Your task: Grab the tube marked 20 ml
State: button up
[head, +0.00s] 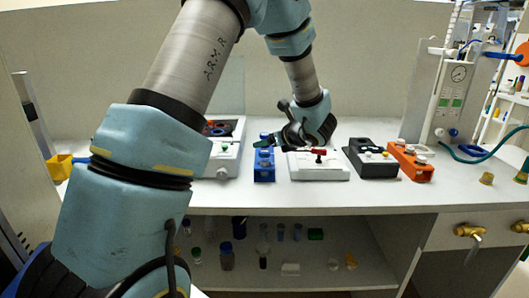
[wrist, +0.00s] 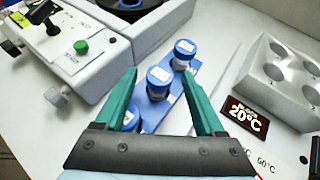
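The far tube (wrist: 184,50) and the middle tube (wrist: 158,78) show pale labels, too small to read. I cannot tell which tube is marked 20 ml. My gripper (wrist: 159,73) has two green fingers spread apart, with the middle tube seen between the fingertips and nothing visibly held. In the head view, the blue rack (head: 264,172) stands on the bench with my gripper (head: 263,143) at its top.
Left of the rack is a white machine (wrist: 125,45) with a dark round opening and a green knob. On the right is a white block (wrist: 260,75) with empty round wells and a red 20°C display. Black (head: 370,160) and orange (head: 410,163) blocks stand farther right.

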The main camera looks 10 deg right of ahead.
grip_shut()
dwell(0.3)
jog(key=shift+r, duration=0.1)
